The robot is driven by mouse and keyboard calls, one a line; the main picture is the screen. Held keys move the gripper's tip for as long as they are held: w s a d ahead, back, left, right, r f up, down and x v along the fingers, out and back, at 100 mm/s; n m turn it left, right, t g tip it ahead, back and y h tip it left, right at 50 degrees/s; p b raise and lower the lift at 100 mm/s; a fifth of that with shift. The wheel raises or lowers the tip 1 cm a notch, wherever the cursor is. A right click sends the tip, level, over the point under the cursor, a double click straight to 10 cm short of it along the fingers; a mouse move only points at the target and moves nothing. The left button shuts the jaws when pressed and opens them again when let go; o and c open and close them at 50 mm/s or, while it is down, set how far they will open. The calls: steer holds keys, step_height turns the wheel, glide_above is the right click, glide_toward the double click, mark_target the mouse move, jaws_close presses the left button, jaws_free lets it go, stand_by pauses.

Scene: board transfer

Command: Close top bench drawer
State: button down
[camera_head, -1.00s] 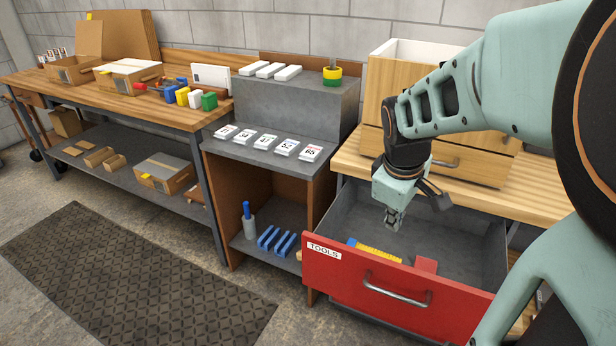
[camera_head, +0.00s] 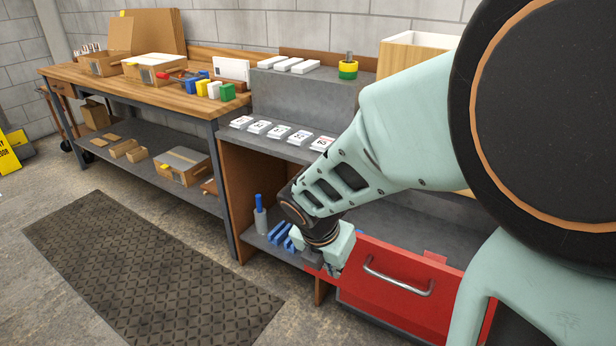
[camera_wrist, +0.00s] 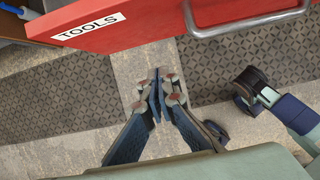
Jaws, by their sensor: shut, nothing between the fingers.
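The red drawer (camera_head: 415,308) stands pulled out, with part of its grey inside showing behind the front. Its metal handle (camera_head: 397,283) runs along the front. In the wrist view the red front (camera_wrist: 150,25) crosses the top, with the TOOLS label (camera_wrist: 88,26) at left and the handle (camera_wrist: 250,20) at right. My gripper (camera_wrist: 157,80) is shut and empty, with floor and mat behind its fingers. It is outside the drawer, by the left part of the front. Contact cannot be told. In the head view my wrist hides the label and the drawer's left end.
Left of the drawer, an open cubby holds blue tools (camera_head: 279,236) and a grey holder (camera_head: 261,220). Numbered cards (camera_head: 281,131) lie on the grey shelf above. A wooden bench (camera_head: 150,92) stands further left. The dark floor mat (camera_head: 150,270) is clear.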

mark_target(348, 274)
steer(key=w+d+f+b, duration=0.2)
steer(key=w+d+f, duration=0.1)
steer(key=w+f, duration=0.2)
steer(key=shift+d+f, duration=0.3)
steer(key=shift+d, duration=0.1)
steer(key=shift+w, duration=0.1)
